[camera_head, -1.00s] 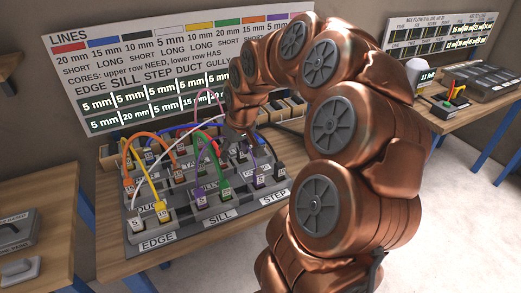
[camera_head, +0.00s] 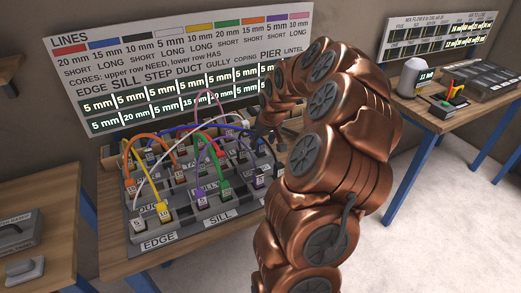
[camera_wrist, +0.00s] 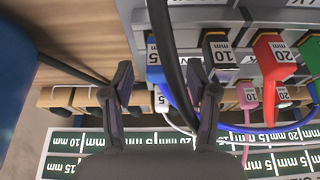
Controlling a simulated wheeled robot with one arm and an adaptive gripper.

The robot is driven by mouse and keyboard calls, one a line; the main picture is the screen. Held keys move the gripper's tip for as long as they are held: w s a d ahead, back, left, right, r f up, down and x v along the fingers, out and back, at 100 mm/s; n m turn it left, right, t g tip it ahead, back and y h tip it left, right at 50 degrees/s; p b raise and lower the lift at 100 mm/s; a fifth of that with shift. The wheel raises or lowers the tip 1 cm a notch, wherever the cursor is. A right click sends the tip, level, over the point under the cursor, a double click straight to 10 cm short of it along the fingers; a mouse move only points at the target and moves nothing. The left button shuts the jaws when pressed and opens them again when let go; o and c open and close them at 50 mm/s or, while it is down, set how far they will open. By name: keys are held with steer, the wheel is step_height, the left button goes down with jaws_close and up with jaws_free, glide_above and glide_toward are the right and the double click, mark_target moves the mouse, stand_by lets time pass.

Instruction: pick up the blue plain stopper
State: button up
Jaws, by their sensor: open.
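My gripper (camera_wrist: 163,95) is open in the wrist view, with its two dark fingers spread apart. In the head view my gripper (camera_head: 265,138) is over the back right of the grey socket board (camera_head: 150,226). Between the fingers, in the wrist view, a blue piece labelled 15 (camera_wrist: 153,73) stands at the board's edge, partly hidden by a black cable. A white piece labelled 5 (camera_wrist: 161,103) is just below it. I cannot tell whether the blue piece is a plain stopper or a cable end. I see no contact between the fingers and it.
Black (camera_wrist: 222,53), red (camera_wrist: 275,60) and green plugs stand to the right in the wrist view. Black and blue cables cross near the fingers. A row of tan blocks (camera_wrist: 60,97) lies behind the board, before the sign (camera_head: 110,70). Bare wooden table (camera_wrist: 75,30) is at left.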

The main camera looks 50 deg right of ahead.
mark_target(260, 151)
steer(key=shift+w+d+f+p, duration=0.25)
steer(key=shift+w+f+p, duration=0.25)
steer(key=shift+f, duration=0.1)
steer(key=shift+p+x, duration=0.4)
steer(key=shift+x, duration=1.05)
steer(key=shift+c, duration=0.4)
jaws_close()
